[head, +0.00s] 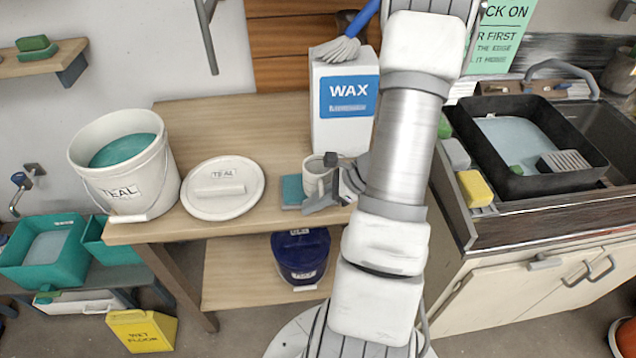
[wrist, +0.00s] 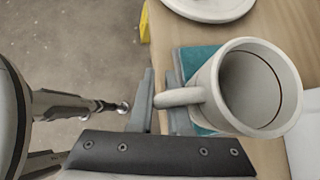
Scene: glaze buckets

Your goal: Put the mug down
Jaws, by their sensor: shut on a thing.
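A pale grey mug (head: 313,174) is upright over the front part of the wooden table, in front of the WAX box. It also shows in the wrist view (wrist: 232,112), with its open, empty-looking mouth up. My gripper (head: 326,184) is shut on the mug's handle (wrist: 178,97), with one finger on each side of it in the wrist view. A flat teal square (head: 291,190) lies on the table and shows partly from under the mug in the wrist view (wrist: 197,58). I cannot tell whether the mug's base touches it; the base is hidden.
A white TEAL lid (head: 222,204) lies left of the teal square. A bucket of teal glaze (head: 150,178) stands farther left. The WAX box (head: 344,137) stands behind the mug. A dark blue bucket (head: 301,262) sits on the lower shelf. The table's back left is clear.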

